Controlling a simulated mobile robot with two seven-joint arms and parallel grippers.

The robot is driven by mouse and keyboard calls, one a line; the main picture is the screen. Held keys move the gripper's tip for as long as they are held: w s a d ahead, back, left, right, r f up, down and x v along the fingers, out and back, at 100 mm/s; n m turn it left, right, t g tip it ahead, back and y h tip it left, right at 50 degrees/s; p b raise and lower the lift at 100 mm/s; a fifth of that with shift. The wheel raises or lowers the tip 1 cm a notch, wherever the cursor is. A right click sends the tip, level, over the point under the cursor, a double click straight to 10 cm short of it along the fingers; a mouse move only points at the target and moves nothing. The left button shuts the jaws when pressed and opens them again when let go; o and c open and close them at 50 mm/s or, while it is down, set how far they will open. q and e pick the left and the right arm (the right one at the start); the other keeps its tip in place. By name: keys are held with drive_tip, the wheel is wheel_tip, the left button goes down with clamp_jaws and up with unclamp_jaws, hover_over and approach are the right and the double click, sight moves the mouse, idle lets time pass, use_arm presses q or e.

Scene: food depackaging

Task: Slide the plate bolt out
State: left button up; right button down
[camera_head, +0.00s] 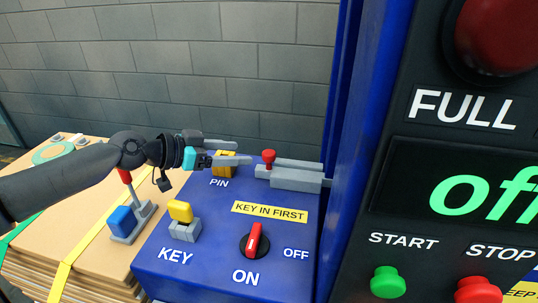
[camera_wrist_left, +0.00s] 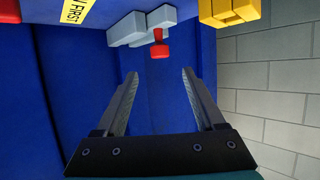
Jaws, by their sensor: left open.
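The plate bolt is a grey sliding bar in a grey housing (camera_head: 296,179) with a red knob (camera_head: 268,156) standing up at its left end. It lies on the blue control box, close to the blue upright. In the left wrist view the red knob (camera_wrist_left: 160,51) shows ahead between the finger lines, with the grey bolt parts (camera_wrist_left: 128,29) beside it. My left gripper (camera_head: 243,151) is open and empty, its fingers pointing right toward the knob, which is just beyond the tips. I see no contact. My right gripper is not in view.
A yellow PIN block (camera_head: 224,168) sits beside my left fingers. A yellow KEY piece (camera_head: 180,211) and a red rotary switch (camera_head: 254,241) are nearer on the box. A blue upright (camera_head: 358,150) and a dark START/STOP panel (camera_head: 440,225) close off the right.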

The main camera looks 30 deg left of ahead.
sight(266, 153)
use_arm(q)
drive_tip(key=shift+p+x, duration=0.35)
drive_tip(key=shift+x, duration=2.1)
drive_tip(key=shift+p+x, duration=0.3)
drive_tip(key=shift+x, duration=2.4)
drive_tip(key=shift+c, duration=0.3)
clamp_jaws()
